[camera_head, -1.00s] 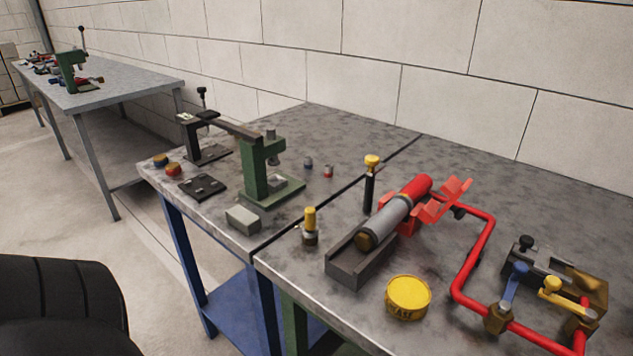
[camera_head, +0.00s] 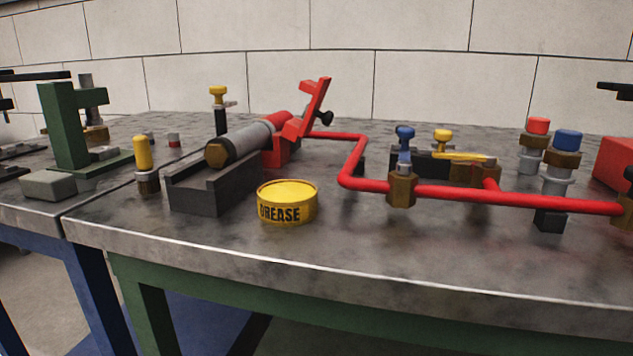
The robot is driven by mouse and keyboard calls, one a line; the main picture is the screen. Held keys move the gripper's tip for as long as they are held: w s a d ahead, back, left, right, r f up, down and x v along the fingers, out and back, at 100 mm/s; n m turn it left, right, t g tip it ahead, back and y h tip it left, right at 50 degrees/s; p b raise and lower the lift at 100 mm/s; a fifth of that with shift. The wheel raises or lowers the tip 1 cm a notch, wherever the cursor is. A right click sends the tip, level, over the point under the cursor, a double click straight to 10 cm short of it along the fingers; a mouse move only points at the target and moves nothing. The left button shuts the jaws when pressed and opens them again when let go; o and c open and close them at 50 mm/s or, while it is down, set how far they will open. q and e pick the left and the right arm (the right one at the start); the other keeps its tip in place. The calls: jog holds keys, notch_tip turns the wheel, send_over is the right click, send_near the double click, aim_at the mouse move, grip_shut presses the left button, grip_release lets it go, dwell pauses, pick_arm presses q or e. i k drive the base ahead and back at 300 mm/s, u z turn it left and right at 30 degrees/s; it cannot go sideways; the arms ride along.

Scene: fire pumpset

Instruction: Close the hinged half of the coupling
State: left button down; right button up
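The coupling (camera_head: 287,152) is red and sits where a grey cylinder (camera_head: 240,140) meets the red pipe, behind the grease tin. Its hinged half (camera_head: 315,106) stands raised and open, tilted up to the right. A small black knob (camera_head: 324,118) sticks out beside the hinged half. The grey cylinder has a brass-coloured end and rests in a dark grey cradle (camera_head: 205,195). The red pipe (camera_head: 345,165) runs from the coupling to the right. Neither of my grippers is in view.
A yellow grease tin (camera_head: 288,203) stands in front of the coupling. A yellow-capped post (camera_head: 218,105) stands behind the cylinder. Blue-handled (camera_head: 404,145) and yellow-handled (camera_head: 445,145) valves are on the right. A green press (camera_head: 65,125) stands at left. The table's front strip is clear.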

aim_at(294, 129)
jog(key=z, duration=1.95)
jog(key=k, duration=1.15)
jog(key=u, duration=1.9)
jog(key=i, duration=0.5)
